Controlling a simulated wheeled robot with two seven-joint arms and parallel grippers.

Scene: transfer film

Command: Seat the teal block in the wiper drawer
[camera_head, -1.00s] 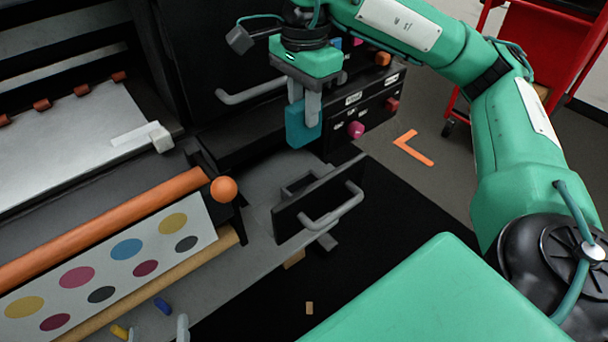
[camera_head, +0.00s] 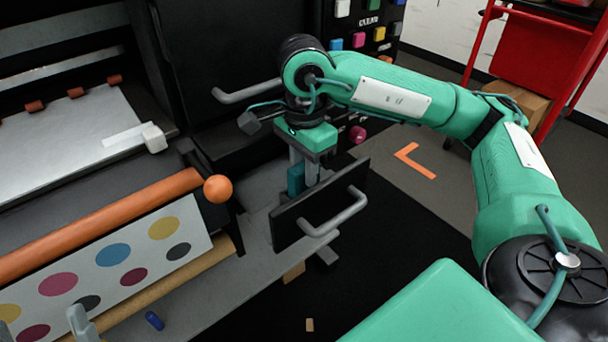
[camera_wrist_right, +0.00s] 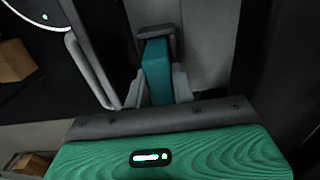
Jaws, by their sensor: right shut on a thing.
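The teal block (camera_head: 296,180) is upright in my right gripper (camera_head: 304,174), just behind the front panel of the open wiper drawer (camera_head: 288,226). The panel hides its lower end. In the right wrist view, the block (camera_wrist_right: 157,68) sits between the two grey fingers, its far end at a dark U-shaped holder (camera_wrist_right: 154,30) in the drawer. I cannot tell how deep it is in the holder. Grey fingertips of my left gripper (camera_head: 42,327) show apart at the lower left edge, with no object seen between them.
The drawer's grey handle (camera_head: 338,214) juts forward. An orange roller with a ball end (camera_head: 218,189) and a dotted print sheet (camera_head: 112,255) are at the left. A long press handle (camera_head: 245,92) is behind my right wrist. A blue piece (camera_head: 154,321) lies near the front.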

